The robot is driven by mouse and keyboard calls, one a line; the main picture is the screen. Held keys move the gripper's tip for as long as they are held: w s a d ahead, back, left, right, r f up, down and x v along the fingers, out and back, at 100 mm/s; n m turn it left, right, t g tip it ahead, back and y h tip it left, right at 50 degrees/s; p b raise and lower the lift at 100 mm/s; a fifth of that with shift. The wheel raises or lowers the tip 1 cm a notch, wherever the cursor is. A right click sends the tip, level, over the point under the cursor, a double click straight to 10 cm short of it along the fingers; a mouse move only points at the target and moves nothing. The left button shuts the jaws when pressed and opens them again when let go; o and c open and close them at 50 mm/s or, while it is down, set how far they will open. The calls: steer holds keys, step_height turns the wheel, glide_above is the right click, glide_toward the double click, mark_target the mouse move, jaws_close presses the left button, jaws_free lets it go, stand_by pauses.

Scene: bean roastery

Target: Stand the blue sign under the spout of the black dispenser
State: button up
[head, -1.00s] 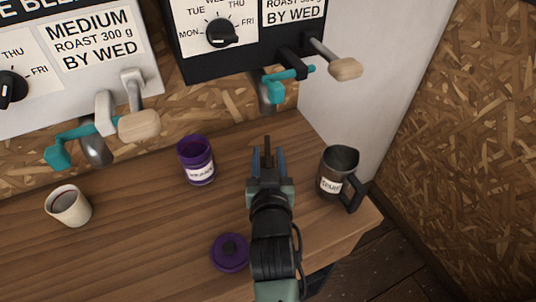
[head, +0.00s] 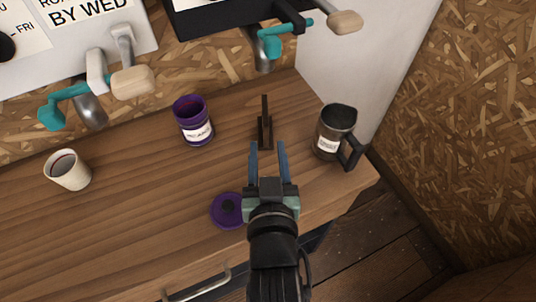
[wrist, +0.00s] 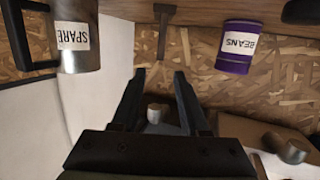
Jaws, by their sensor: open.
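A thin dark sign-like piece on a small foot (head: 265,125) stands upright on the counter, seen edge-on. No blue face of it shows. It also shows upside down in the wrist view (wrist: 162,32). The black dispenser (head: 222,15) is at the top, partly cut off, with its metal spout (head: 265,62) above the counter. The sign lines up sideways with this spout; I cannot tell its exact depth under it. My gripper (head: 268,147) is open and empty, its fingertips just on the near side of the sign, apparently clear of it.
A dark SPARE mug (head: 328,145) stands to the right near the white side panel. A purple BEANS jar (head: 194,122) stands left, its purple lid (head: 228,208) lying beside my gripper. A white cup (head: 67,170) and the white dispenser (head: 80,45) are further left. Nearby counter is free.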

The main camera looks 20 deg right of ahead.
steer(key=shift+s+a+r, duration=0.15)
steer(key=shift+s+a, duration=0.05)
steer(key=shift+s, duration=0.3)
steer(key=w+a+r+n+t+y, duration=0.1)
steer(key=w+a+r+t, duration=0.1)
steer(key=r, duration=0.7)
steer(key=w+a+r+t, duration=0.2)
steer(key=r+t, duration=0.1)
steer(key=r, duration=0.6)
steer(key=w+a+r+n+t+y, duration=0.1)
steer(key=w+a+r+t, duration=0.1)
steer(key=r, duration=0.7)
steer(key=s+a+r+n+t+y, duration=0.1)
steer(key=s+a+r+t, duration=0.1)
steer(key=r, duration=0.7)
steer(key=s+a+r+n+t+y, duration=0.1)
steer(key=s+a+r+t+y, duration=0.1)
steer(key=r, duration=0.8)
steer(key=s+a+t, duration=0.1)
steer(key=s+a, duration=0.1)
steer(key=s, duration=0.1)
steer(key=shift+t+y, duration=0.3)
